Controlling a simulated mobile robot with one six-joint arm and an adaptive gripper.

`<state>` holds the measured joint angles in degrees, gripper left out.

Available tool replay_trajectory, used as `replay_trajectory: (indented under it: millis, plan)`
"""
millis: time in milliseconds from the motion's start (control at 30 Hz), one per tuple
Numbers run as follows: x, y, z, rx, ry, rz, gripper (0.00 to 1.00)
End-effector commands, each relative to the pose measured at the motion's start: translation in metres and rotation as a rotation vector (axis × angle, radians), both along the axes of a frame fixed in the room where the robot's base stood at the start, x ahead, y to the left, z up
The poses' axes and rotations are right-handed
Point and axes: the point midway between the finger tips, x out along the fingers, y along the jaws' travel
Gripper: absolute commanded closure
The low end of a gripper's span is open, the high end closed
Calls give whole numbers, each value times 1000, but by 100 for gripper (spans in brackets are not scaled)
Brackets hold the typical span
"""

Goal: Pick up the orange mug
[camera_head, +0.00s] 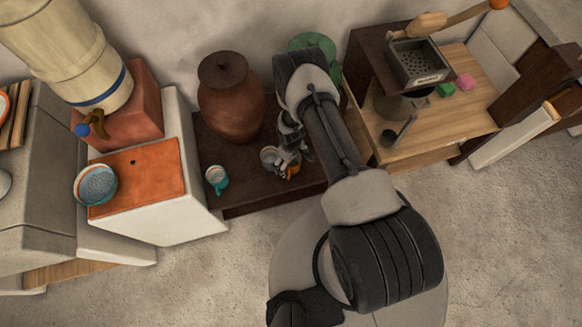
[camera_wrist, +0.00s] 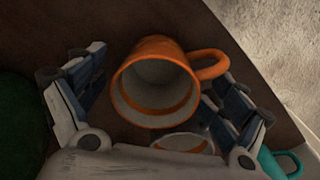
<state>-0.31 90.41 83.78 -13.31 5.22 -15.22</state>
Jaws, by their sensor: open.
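The orange mug (camera_wrist: 160,80) is between the spread fingers of my gripper (camera_wrist: 152,82) in the wrist view. Its pale inside with an orange band faces the camera, and its handle points right. My gripper is open; I cannot tell whether either finger touches the mug. In the head view my gripper (camera_head: 288,152) is low over the dark brown low table (camera_head: 250,196). Only a small orange part of the mug (camera_head: 294,171) shows there, the rest hidden by my gripper.
A pale cup with an orange band (camera_wrist: 184,142) sits close below the orange mug in the wrist view. A teal mug (camera_head: 217,180) stands to the left on the table. A large brown jar (camera_head: 231,100) and a green object (camera_head: 331,72) stand behind.

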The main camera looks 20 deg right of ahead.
Motion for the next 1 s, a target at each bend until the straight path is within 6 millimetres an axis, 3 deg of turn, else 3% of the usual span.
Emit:
replay_trajectory:
  millis: [100, 300, 1000]
  plan:
    - [0, 0, -13, 0, 0, 1, 11]
    - [0, 0, -11, 0, 0, 1, 11]
    - [0, 0, -11, -1, 1, 2, 58]
